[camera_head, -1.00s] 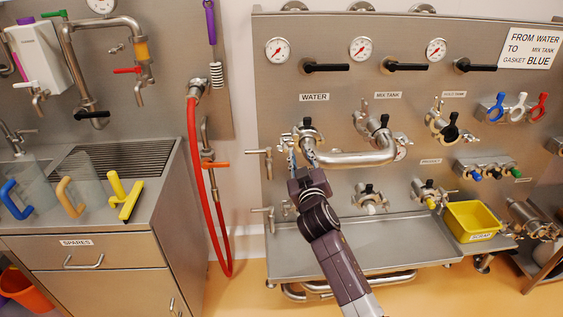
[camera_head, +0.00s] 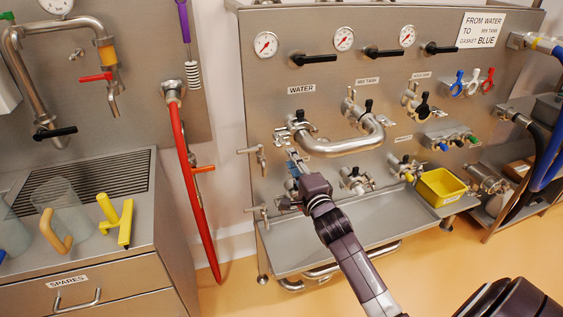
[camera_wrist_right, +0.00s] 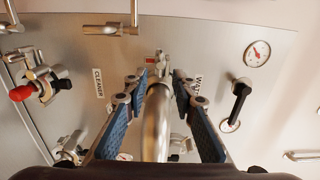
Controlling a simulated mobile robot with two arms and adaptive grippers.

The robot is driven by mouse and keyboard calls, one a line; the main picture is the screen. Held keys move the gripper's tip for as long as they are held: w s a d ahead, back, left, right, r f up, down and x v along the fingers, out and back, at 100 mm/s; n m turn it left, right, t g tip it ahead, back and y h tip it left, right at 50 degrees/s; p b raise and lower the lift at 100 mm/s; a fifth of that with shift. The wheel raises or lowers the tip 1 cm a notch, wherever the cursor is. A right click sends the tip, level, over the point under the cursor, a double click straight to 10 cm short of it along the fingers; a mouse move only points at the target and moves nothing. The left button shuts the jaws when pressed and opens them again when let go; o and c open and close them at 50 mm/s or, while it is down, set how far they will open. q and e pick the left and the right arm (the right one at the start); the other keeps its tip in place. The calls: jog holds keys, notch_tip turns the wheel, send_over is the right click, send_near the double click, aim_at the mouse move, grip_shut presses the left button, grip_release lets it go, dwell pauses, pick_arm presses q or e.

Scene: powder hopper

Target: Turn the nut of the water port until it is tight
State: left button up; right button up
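The water port (camera_head: 298,124) is on the steel panel under the WATER label, with a black-handled nut or clamp on it. A bent steel pipe (camera_head: 345,144) runs from it to the mix tank port (camera_head: 370,108). My right gripper (camera_head: 294,160) is just below the water port in the head view. In the right wrist view its blue-padded fingers (camera_wrist_right: 155,105) are spread apart, with a steel pipe (camera_wrist_right: 157,125) showing between them; contact cannot be told. The nut is not clear in the wrist view. My left gripper is not in view.
A steel tray ledge (camera_head: 300,258) and a yellow bin (camera_head: 440,186) are below the ports. Black lever handles (camera_head: 313,60) and gauges (camera_head: 265,44) are above. A red hose (camera_head: 185,190) hangs left of the panel. The spares counter (camera_head: 150,215) is at left.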

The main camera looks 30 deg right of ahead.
aim_at(284, 144)
jog(key=b+x, duration=0.3)
jog(key=x, duration=0.6)
jog(key=shift+d+f, duration=0.1)
jog(key=shift+d, duration=0.05)
jog(key=shift+s, duration=0.1)
jog(key=shift+c, duration=0.6)
grip_shut()
